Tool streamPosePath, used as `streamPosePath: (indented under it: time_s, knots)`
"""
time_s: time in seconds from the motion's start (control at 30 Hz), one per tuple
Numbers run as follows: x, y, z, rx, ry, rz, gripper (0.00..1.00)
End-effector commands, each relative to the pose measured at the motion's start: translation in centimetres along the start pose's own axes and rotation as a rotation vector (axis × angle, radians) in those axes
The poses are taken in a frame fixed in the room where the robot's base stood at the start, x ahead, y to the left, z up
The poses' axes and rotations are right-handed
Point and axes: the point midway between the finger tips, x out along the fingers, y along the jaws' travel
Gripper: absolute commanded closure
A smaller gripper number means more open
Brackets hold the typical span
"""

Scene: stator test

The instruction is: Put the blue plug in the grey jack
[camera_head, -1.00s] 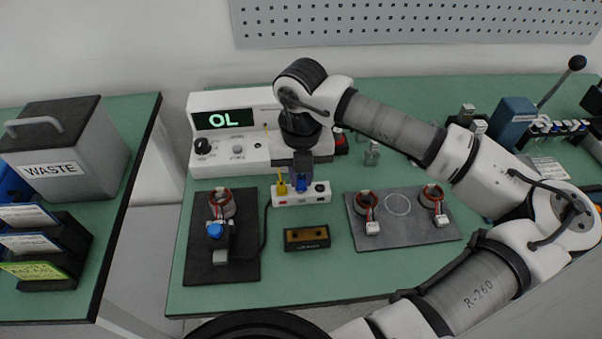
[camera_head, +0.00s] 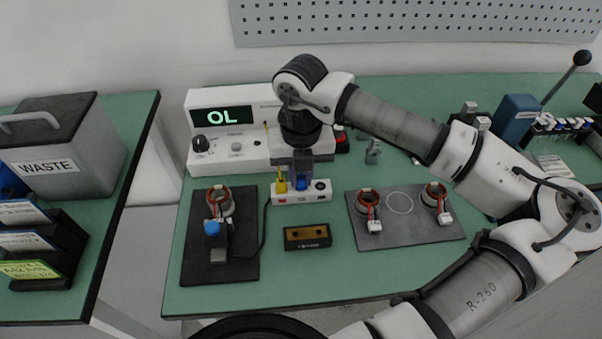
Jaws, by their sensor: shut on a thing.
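The blue plug (camera_head: 301,184) is upright at the small white block (camera_head: 288,200) in the middle of the table. My gripper (camera_head: 301,175) points straight down from above and is shut on the plug. The plug's lower end is hidden, so I cannot tell how deep it sits in the block. A yellow plug (camera_head: 281,186) stands beside it on the left, and a dark round socket or button (camera_head: 320,186) is on the right. I cannot make out a grey jack for certain; one may be hidden under the blue plug.
A meter (camera_head: 230,145) reading OL stands behind. A blue-topped clamp fixture (camera_head: 213,240) is on the left dark mat (camera_head: 240,270). A black box (camera_head: 307,243) lies in front. Two wound stators (camera_head: 368,203) (camera_head: 434,195) sit on the right grey mat (camera_head: 400,225).

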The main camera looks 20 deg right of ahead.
Motion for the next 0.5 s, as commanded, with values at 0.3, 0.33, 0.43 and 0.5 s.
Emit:
streamPosePath:
  time_s: [0.3,0.33,0.43,0.5]
  knots:
    - [0.44,0.0,0.01,0.0,0.0,0.001,1.0]
    - [0.42,0.0,0.01,0.0,0.0,0.001,1.0]
    - [0.4,0.0,0.01,0.0,0.0,0.001,1.0]
    - [0.4,0.0,0.01,0.0,0.0,0.001,0.78]
